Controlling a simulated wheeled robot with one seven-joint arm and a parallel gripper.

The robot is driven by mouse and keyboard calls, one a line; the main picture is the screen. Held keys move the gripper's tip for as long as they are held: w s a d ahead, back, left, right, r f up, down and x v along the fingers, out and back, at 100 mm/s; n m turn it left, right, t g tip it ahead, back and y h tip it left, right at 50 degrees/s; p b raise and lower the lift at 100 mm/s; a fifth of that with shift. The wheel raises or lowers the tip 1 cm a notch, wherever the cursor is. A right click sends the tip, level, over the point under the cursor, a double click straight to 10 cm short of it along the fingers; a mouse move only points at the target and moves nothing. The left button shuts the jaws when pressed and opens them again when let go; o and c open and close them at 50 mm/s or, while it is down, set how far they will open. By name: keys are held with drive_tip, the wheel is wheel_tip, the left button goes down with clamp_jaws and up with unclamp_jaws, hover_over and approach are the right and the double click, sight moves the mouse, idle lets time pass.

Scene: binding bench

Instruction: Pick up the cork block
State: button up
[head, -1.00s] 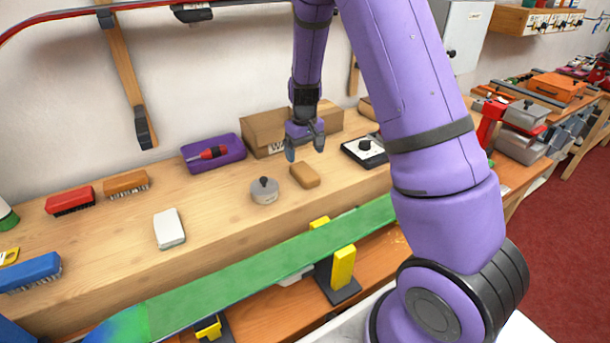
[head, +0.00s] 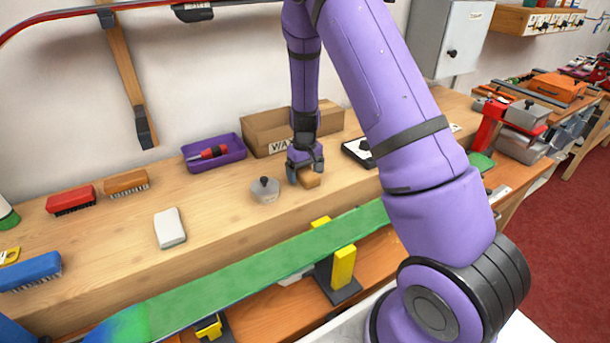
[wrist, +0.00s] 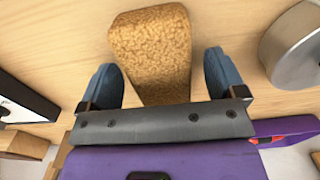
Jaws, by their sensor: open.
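The cork block (head: 312,181) is a small tan block lying on the wooden bench. In the wrist view the cork block (wrist: 152,50) has a speckled surface and lies between and beyond the two blue fingertips. My gripper (head: 305,176) is down at the block in the head view, and partly hides it. In the wrist view my gripper (wrist: 162,84) is open, with a finger on each side of the block's near part and a visible gap on both sides.
A grey metal weight with a black knob (head: 265,190) stands just left of the block; it also shows in the wrist view (wrist: 297,45). A black-and-white device (head: 357,152) sits to the right. A cardboard box (head: 268,133) and purple tray (head: 214,153) stand behind.

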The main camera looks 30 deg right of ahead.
sight(305, 170)
drive_tip(key=c, duration=1.1)
wheel_tip(305, 170, up, 10)
drive_tip(key=shift+r, duration=0.1)
